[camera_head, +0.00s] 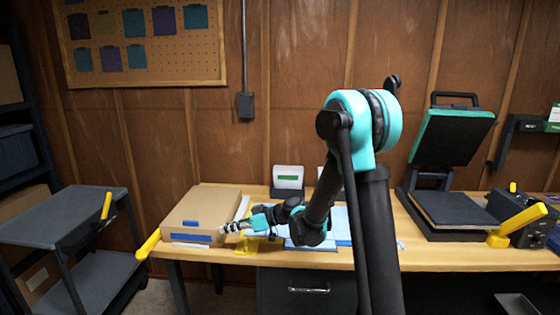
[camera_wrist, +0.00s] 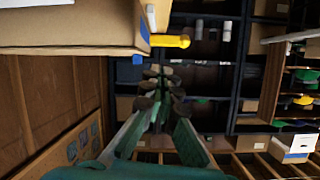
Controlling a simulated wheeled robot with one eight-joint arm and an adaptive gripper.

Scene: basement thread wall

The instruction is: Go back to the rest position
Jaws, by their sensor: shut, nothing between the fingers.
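My gripper (camera_head: 230,228) is at the end of my arm, low over the front of the wooden workbench (camera_head: 385,258), close to the right front corner of a cardboard box (camera_head: 203,212). It points left. In the wrist view my gripper (camera_wrist: 160,75) has its fingers together with nothing between them. The box (camera_wrist: 70,25) fills the upper left of that view, apart from the fingers. My arm hides part of the bench behind it.
A heat press (camera_head: 450,165) stands open at the bench's right. A yellow handle (camera_head: 148,243) sticks out at the left front edge. A grey cart (camera_head: 65,215) stands left. Blue sheets (camera_head: 342,225) lie behind my arm. A pegboard (camera_head: 145,40) hangs on the wall.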

